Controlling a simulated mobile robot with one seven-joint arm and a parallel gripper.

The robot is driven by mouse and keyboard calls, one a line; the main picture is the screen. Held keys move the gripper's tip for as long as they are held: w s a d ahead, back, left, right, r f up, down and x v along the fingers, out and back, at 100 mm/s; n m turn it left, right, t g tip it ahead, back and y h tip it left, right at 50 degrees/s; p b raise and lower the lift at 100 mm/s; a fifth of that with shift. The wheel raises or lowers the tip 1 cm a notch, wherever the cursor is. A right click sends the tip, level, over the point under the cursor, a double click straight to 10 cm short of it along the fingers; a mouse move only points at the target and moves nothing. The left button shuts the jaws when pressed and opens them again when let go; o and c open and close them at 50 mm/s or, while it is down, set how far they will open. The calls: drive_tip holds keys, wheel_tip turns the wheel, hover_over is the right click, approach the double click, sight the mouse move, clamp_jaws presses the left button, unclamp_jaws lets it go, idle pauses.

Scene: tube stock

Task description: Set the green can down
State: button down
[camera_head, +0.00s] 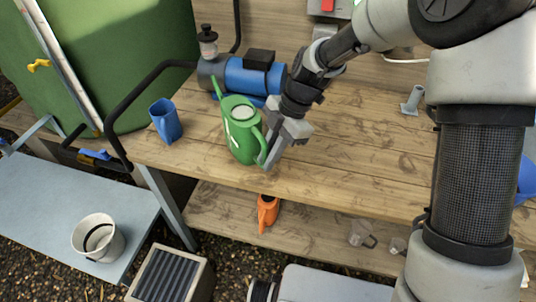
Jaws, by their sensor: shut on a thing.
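The green can (239,136) is a watering can with a spout pointing up and left and a handle on its right side. It is at the front left part of the wooden bench top (350,165), close to upright. I cannot tell whether its base touches the wood. My gripper (270,157) comes down from the upper right and is shut on the can's handle. The fingers hide part of the handle.
A blue jug (165,121) stands to the left, a blue pump (250,76) behind. A black pipe (128,105) bends at the bench's left end. A white bucket (98,238) sits lower left. Bench top right of the can is clear.

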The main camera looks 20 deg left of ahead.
drive_tip(key=c, duration=1.7)
unclamp_jaws()
